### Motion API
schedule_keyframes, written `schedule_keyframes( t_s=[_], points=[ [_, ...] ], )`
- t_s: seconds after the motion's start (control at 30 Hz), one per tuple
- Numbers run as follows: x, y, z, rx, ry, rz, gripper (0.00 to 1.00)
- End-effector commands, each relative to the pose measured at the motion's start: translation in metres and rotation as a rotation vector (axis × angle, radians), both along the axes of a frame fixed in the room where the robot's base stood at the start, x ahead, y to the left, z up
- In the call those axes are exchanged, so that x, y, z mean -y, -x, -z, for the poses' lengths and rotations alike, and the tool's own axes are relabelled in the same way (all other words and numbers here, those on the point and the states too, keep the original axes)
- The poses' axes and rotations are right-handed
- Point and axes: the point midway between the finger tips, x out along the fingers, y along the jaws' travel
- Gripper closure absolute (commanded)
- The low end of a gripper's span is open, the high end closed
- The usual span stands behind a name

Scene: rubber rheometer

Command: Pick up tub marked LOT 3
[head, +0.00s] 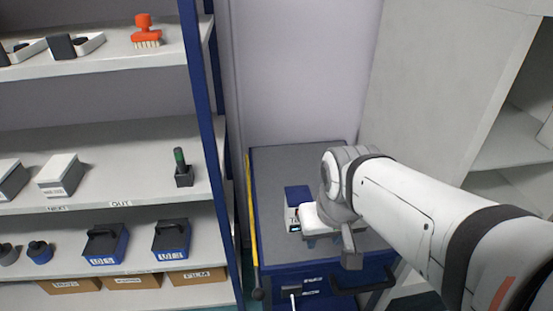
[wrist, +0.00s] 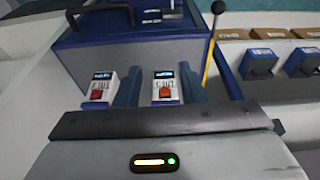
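Two small white and blue tubs with red squares on their faces stand side by side on the blue cart. In the wrist view, the right tub (wrist: 165,90) lies between the two blue-grey fingers of my gripper (wrist: 158,88), with a gap on its left side. The left tub (wrist: 101,90) is outside the left finger. My gripper looks open. The lettering on both tubs is too small to read, so I cannot tell which is LOT 3. In the head view, one tub (head: 294,216) shows beside my gripper (head: 322,240); my gripper hides the other.
The cart's grey top (head: 290,165) is clear behind the tubs. Its front has a dark handle (head: 362,284). A yellow pole (head: 253,205) stands at its left edge. Shelving (head: 100,125) with boxes is to the left, and a pale cabinet (head: 440,80) is to the right.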

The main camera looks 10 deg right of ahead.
Motion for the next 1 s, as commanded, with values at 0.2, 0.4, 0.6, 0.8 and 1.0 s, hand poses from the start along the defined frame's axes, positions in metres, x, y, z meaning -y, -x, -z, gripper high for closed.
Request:
schedule_keyframes(
  t_s=[0.2,0.4,0.6,0.8,1.0],
  points=[
    [0.0,-0.006,0.0,0.002,0.0,0.0,0.53],
    [-0.006,-0.061,0.003,0.039,-0.002,0.011,0.37],
    [-0.005,-0.136,0.021,0.102,-0.003,0.01,0.2],
    [-0.004,-0.181,0.038,0.146,-0.003,0.011,0.11],
    [-0.004,-0.196,0.053,0.157,-0.003,0.011,0.11]
  ],
)
